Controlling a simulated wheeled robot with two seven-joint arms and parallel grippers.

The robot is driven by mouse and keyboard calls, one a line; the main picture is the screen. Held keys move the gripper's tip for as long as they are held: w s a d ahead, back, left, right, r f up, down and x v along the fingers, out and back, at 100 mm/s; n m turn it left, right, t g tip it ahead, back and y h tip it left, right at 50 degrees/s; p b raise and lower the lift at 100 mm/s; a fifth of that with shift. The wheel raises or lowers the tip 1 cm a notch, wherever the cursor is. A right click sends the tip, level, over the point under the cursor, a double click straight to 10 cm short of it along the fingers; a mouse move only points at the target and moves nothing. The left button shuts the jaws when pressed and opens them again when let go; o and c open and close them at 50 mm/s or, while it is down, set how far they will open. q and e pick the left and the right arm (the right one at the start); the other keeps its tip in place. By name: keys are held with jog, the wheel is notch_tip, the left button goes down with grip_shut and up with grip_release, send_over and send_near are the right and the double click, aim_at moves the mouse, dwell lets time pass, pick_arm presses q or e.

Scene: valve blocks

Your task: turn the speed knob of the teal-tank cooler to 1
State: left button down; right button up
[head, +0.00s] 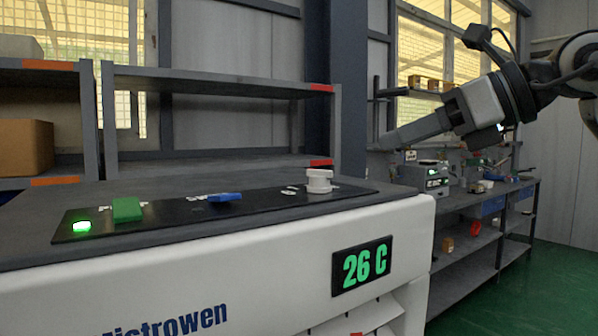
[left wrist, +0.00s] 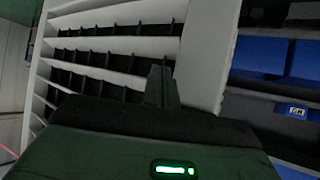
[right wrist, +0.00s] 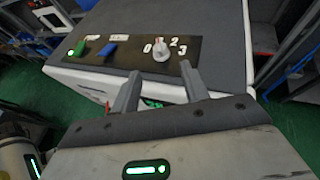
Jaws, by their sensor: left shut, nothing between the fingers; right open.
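A white cooler (head: 180,285) with a dark top fills the front of the head view. Its teal tank is not visible. The white speed knob (head: 319,181) stands upright at the right end of the black control panel (head: 265,202). In the right wrist view the knob (right wrist: 161,50) is ringed by numerals, with 0, 2 and 3 readable; its exact setting is unclear. My right gripper (head: 388,143) is open and empty; in the right wrist view its fingers (right wrist: 160,90) are apart, short of the knob. My left gripper (left wrist: 161,86) is shut and empty before the louvred grille (left wrist: 110,65).
A green switch (head: 126,209), a blue switch (head: 225,197) and a lit green lamp (head: 82,226) share the panel. A display (head: 362,266) reads 26 C. Grey shelves (head: 220,80) stand behind the cooler. A workbench (head: 480,205) stands at the right.

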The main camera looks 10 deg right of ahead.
jog(key=p, duration=0.2)
send_near(310, 175)
jog(key=shift+w+a+f, duration=0.15)
jog(key=shift+w+a, duration=0.15)
jog(key=shift+w, duration=0.4)
jog(key=p+x, duration=0.1)
jog(key=x, duration=0.6)
jog(key=shift+w+a+f, duration=0.15)
jog(key=shift+w+a, duration=0.05)
jog(key=shift+w, duration=0.05)
jog(key=shift+w+a+f, duration=0.25)
jog(key=shift+w+a, duration=0.05)
jog(key=shift+w, duration=0.1)
pick_arm(q)
jog(key=shift+s+a+r, duration=0.2)
jog(key=shift+s, duration=0.15)
jog(key=shift+s+a+r, duration=0.15)
jog(key=shift+s, duration=0.2)
jog(key=shift+g, duration=0.3)
pick_arm(e)
jog(key=c, duration=0.9)
pick_arm(q)
jog(key=shift+s+f, duration=0.15)
jog(key=shift+f, duration=0.05)
pick_arm(e)
jog(key=shift+f, duration=0.1)
